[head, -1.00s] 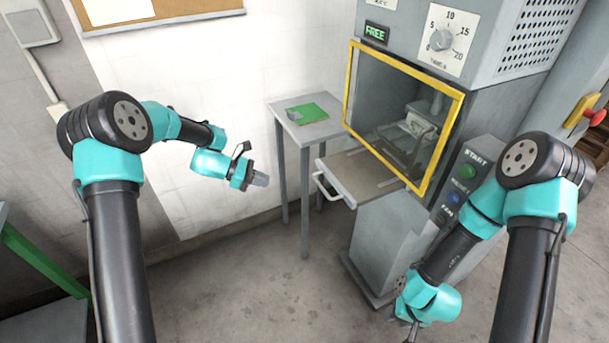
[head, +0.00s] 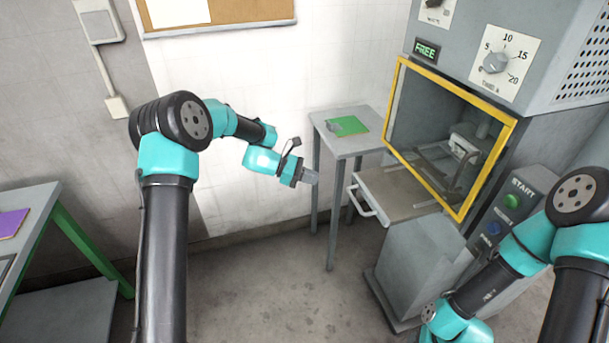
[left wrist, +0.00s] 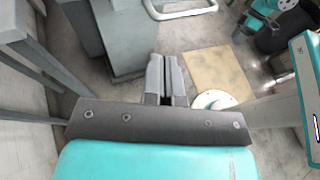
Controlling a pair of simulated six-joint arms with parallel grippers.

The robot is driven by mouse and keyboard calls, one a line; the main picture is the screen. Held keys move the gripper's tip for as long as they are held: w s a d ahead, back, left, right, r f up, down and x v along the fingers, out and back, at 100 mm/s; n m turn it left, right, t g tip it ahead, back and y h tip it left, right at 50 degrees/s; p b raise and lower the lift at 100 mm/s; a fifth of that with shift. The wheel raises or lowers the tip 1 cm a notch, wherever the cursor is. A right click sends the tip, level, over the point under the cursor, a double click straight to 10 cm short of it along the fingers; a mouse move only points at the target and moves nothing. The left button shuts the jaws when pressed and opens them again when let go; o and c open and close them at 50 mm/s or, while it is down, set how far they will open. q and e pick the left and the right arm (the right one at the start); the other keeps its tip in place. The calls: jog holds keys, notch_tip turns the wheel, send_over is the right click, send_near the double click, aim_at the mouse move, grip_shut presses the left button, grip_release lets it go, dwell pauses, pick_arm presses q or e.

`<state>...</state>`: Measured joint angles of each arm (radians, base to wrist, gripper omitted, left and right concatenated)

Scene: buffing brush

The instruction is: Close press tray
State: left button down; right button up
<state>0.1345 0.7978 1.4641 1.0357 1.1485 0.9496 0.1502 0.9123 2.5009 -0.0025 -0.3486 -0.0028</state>
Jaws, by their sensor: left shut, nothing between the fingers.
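The press tray (head: 400,195) sticks out of the front of the grey press, below the yellow-framed opening. Its white handle (head: 362,200) is at the tray's left end. The handle also shows at the top of the left wrist view (left wrist: 182,14). My left gripper (head: 312,177) is to the left of the handle, apart from it. Its two fingers lie together in the left wrist view (left wrist: 167,78) with nothing between them. My right arm hangs at the lower right of the head view, its fingers out of the frame.
A small grey side table (head: 338,142) with a green sheet (head: 350,125) stands left of the press. The yellow-framed window (head: 455,140) is above the tray. Control buttons (head: 512,201) are on the right. A table with a purple item (head: 12,222) is at far left.

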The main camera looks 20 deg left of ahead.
pick_arm(q)
jog(key=x, duration=0.9)
jog(key=shift+d, duration=0.15)
jog(key=shift+w, duration=0.1)
